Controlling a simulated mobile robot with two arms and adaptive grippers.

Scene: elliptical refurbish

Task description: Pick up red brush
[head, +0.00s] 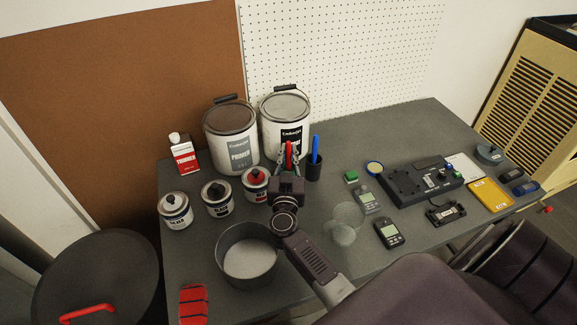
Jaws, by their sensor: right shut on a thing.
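The red brush (289,149) shows as a narrow upright red handle in front of the right-hand white paint bucket. My right gripper (289,160) reaches over the table from the lower right and is shut on it, one finger on each side of the handle. The lower part of the brush is hidden by the gripper. A dark cup (314,168) with a blue-handled brush (315,148) stands just right of the gripper. I cannot tell whether the red brush touches this cup. My left gripper is not in view.
Two large paint buckets (231,138) stand behind the gripper. Several small cans (218,198) and a round dark pot (248,256) are left of my arm. Handheld meters (388,233) and a clear cup (347,220) lie to the right.

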